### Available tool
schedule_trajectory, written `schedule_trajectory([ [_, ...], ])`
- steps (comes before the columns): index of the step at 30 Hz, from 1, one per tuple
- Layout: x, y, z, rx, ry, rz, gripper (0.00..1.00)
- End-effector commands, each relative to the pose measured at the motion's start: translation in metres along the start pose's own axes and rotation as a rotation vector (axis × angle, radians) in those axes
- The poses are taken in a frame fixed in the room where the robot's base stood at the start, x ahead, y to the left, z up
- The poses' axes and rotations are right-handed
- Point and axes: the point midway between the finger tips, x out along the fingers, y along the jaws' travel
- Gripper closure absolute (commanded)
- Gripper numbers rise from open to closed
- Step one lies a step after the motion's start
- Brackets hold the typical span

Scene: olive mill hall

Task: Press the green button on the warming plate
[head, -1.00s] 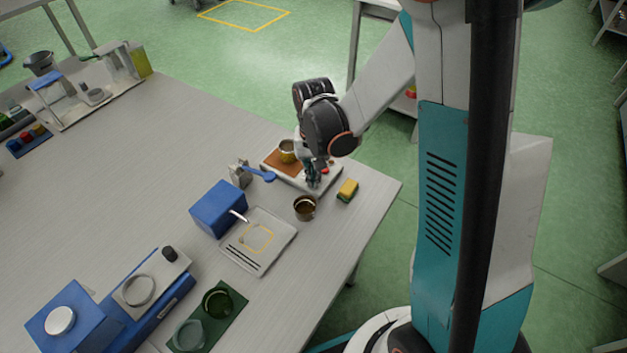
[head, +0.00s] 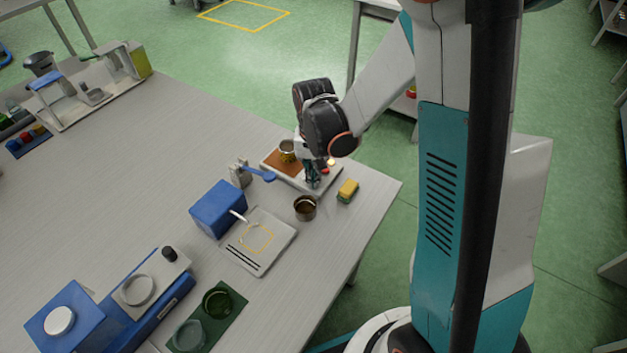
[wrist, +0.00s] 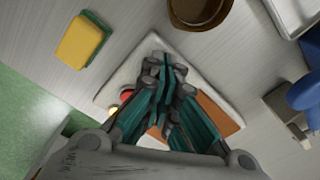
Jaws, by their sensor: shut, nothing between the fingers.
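The warming plate (head: 332,180) is a white base with an orange-brown pad (head: 277,161). A metal cup (head: 287,147) stands on the pad. The base has a red button (head: 325,171) and a small glowing light (head: 331,161). The wrist view also shows the red button (wrist: 126,97) and the light (wrist: 113,112). My gripper (head: 312,182) points down over the button end of the plate. In the wrist view its teal fingers (wrist: 165,62) are together and empty. The green button is not visible; the fingers cover part of the base. I cannot tell whether the fingertips touch it.
A brown pot (head: 305,208) and a yellow-green sponge (head: 347,190) stand close to the plate. A blue box (head: 218,208), a white tray (head: 272,262) and a stand with a blue spoon (head: 262,175) are nearby. The table's right edge is close.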

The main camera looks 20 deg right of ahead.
Motion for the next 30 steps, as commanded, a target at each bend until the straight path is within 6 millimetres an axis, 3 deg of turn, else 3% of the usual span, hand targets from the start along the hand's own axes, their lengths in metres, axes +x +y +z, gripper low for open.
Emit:
schedule_trajectory([
  [16, -0.057, 0.000, 0.000, 0.000, 0.000, 0.000, 1.00],
  [30, -0.058, 0.000, 0.000, 0.000, 0.000, 0.000, 1.00],
])
